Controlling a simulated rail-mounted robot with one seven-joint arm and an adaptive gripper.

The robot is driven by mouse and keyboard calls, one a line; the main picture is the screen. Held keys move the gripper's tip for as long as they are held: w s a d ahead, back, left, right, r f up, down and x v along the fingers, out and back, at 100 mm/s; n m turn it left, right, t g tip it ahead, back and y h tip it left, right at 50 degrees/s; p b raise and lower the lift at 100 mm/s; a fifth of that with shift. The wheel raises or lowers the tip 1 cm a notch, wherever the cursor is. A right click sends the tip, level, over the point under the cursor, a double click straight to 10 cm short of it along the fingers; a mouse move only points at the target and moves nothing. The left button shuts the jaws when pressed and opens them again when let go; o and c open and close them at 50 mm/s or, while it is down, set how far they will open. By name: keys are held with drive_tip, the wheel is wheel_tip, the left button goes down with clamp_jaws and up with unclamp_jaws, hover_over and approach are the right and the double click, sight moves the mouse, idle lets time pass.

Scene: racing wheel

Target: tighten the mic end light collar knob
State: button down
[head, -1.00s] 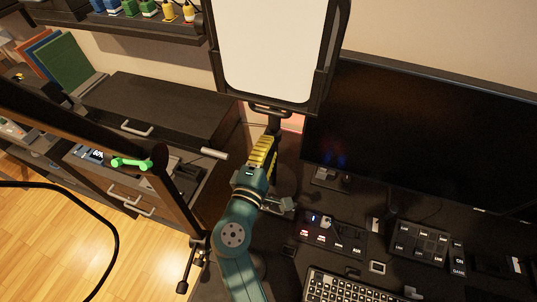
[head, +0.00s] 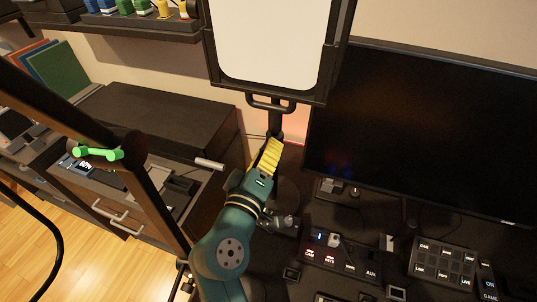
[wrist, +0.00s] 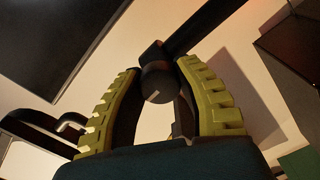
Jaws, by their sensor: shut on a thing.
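My gripper (wrist: 160,72) has ribbed yellow fingers and is shut on a dark round knob (wrist: 157,86). In the wrist view the knob sits between the fingertips, below a black collar joint on a dark bar (wrist: 205,22). In the head view my gripper (head: 270,148) is at the dark post under the large white light panel (head: 270,42). There the fingers hide the knob. How tight the knob is cannot be seen.
A large black monitor (head: 425,130) stands close to the right of the post. Button boxes (head: 340,252) lie on the desk below it. A dark drawer cabinet (head: 150,120) stands behind.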

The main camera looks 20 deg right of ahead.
idle(0.4)
drive_tip(key=c, duration=0.6)
unclamp_jaws()
drive_tip(key=shift+w, duration=0.1)
drive_tip(key=shift+c, duration=0.2)
drive_tip(key=v, duration=1.2)
drive_tip(key=shift+a, duration=0.1)
